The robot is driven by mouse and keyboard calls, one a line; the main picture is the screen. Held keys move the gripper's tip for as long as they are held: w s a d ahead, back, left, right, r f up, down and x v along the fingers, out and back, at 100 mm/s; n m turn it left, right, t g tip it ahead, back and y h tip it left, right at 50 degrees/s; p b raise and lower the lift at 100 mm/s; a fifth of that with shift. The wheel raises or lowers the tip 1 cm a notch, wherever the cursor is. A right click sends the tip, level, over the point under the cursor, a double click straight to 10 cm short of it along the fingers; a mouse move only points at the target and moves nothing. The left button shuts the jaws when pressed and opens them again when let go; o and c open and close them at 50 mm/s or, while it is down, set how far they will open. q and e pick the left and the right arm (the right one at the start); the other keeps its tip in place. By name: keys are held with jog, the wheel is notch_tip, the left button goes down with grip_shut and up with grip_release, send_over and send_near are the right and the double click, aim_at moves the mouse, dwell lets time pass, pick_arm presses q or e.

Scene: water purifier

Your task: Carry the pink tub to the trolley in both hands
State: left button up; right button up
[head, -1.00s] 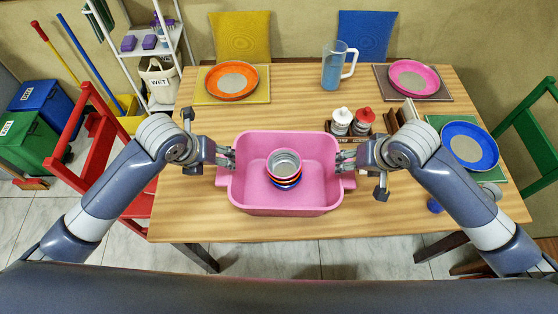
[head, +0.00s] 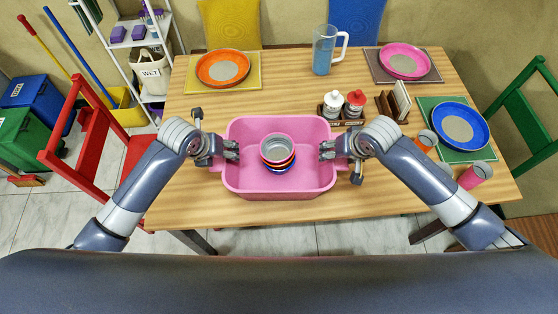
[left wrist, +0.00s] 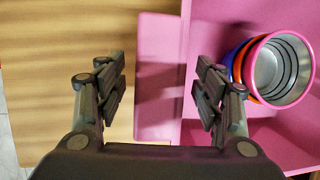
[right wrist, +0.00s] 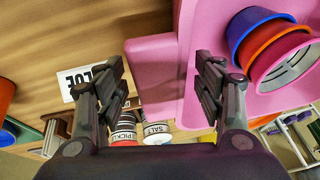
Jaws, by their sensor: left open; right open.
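The pink tub (head: 240,180) sits on the wooden table near its front edge. A stack of bowls (head: 278,150) stands inside it. My left gripper (head: 231,150) is open at the tub's left end. In the left wrist view the pink end handle (left wrist: 157,90) lies between its fingers, one over the table and one over the tub's inside. My right gripper (head: 328,150) is open at the right end. In the right wrist view the other handle (right wrist: 155,65) shows between its fingers. I cannot tell whether the fingers touch the tub. I cannot make out a trolley.
A condiment rack (head: 345,118) stands close behind the tub's right end. A jug (head: 323,50), an orange plate (head: 222,68), a pink plate (head: 405,60) and a blue plate (head: 460,126) are around it. Cups (head: 474,176) stand at the right. A red chair (head: 90,125) is at the left.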

pick_arm(q)
jog(key=shift+x, duration=0.9)
pick_arm(e)
jog(key=shift+x, duration=0.9)
pick_arm(q)
jog(key=c, duration=1.4)
pick_arm(e)
jog(key=c, duration=1.4)
pick_arm(q)
jog(key=shift+a, duration=0.1)
